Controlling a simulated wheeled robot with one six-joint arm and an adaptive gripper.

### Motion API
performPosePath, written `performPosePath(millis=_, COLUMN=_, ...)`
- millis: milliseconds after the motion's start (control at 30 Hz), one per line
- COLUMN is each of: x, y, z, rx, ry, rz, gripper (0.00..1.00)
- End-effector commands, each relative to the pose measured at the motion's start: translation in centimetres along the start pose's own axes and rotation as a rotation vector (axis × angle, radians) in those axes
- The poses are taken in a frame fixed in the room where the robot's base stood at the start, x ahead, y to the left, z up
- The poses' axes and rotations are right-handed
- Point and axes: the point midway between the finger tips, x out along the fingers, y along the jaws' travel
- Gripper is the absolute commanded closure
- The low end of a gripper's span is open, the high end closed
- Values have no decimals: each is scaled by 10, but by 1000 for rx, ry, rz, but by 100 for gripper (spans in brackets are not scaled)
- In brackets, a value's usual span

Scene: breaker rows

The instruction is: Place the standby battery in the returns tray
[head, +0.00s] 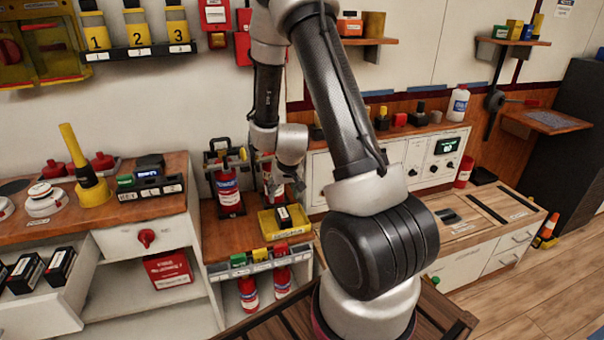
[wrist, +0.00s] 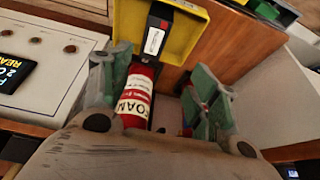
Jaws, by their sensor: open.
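A black battery with a white label (head: 284,214) is in the yellow tray (head: 264,222) on the wooden bench top. The tray's front label is too small to read. In the wrist view the battery (wrist: 155,36) is at the top, inside the yellow tray (wrist: 190,30). My gripper (head: 277,186) is above and behind the tray, partly hidden by my arm. In the wrist view my gripper (wrist: 158,90) has its fingers wide apart, with nothing clamped, and the battery lies past the fingertips.
A red FOAM extinguisher (wrist: 136,95) shows between the fingers in the wrist view; I cannot tell how near. Another red extinguisher (head: 228,192) stands left of my gripper. Several black batteries lie in the open drawer (head: 45,315) at left. Small coloured blocks (head: 260,255) line the bench front.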

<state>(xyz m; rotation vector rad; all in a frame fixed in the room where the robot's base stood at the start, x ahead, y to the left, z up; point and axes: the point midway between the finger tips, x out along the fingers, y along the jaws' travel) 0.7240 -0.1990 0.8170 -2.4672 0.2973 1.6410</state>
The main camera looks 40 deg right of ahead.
Motion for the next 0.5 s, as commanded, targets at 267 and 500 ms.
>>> performPosePath(millis=267, x=-158, y=-33, z=-13, rx=-90, ry=7, rz=-121, gripper=40)
performPosePath(millis=500, x=-287, y=-29, z=36, rx=-183, ry=-5, rz=-143, gripper=40)
